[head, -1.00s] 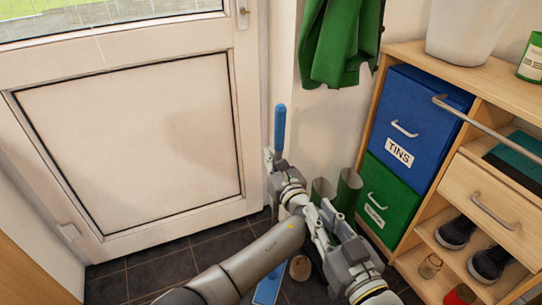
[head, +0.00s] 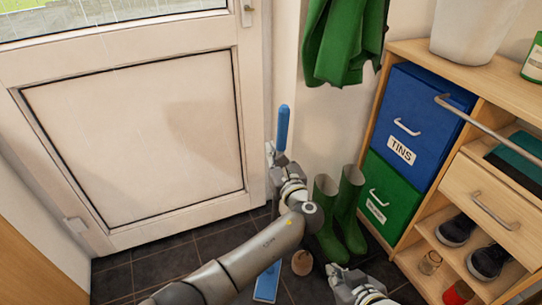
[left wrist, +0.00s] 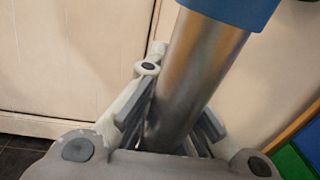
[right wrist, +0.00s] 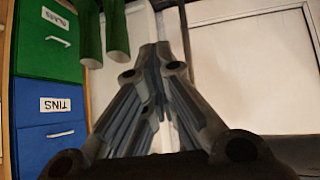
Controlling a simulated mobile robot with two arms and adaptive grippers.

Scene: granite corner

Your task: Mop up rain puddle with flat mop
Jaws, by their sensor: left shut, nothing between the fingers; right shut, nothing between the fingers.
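The flat mop stands upright by the door's right side. Its blue grip (head: 282,128) shows above my left gripper (head: 275,160), and part of its blue flat head (head: 267,284) shows on the floor below my left arm. In the left wrist view the silver pole (left wrist: 200,75) runs down at the fingers of my left gripper, which is shut; I cannot tell whether they touch it. My right gripper (head: 340,272) is shut and empty, low in front of the boots; its fingers meet in the right wrist view (right wrist: 155,60). I cannot make out the puddle.
A white door (head: 135,140) stands behind dark floor tiles (head: 165,265). Green boots (head: 348,215) and a small brown round object (head: 302,262) stand right of the mop. A wooden shelf unit (head: 425,230) with blue and green bins bounds the right. A green coat (head: 343,40) hangs above.

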